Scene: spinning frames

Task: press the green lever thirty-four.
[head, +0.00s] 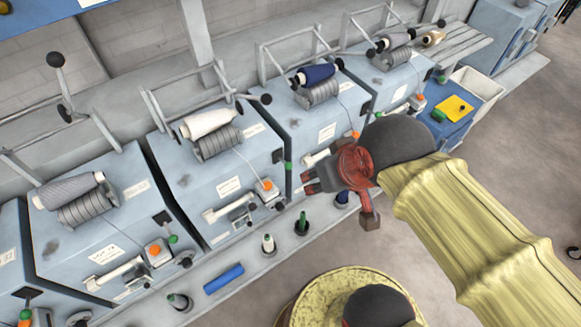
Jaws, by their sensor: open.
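Several blue-grey winding units stand in a row, each with an orange knob and a small green-tipped lever near its front. One green lever (173,239) is on the second unit from the left. The unit labels are too small to read, so I cannot tell which lever is thirty-four. My gripper (306,181) is open and empty, its fingers pointing left, just right of the middle unit's front in the picture.
A front ledge holds a blue tube (223,279) and several bobbins, one of them green (302,222). Yarn cones (206,124) sit on the units' tops. A blue cart (447,115) and white bin (474,86) stand at the right. Open floor lies at the right.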

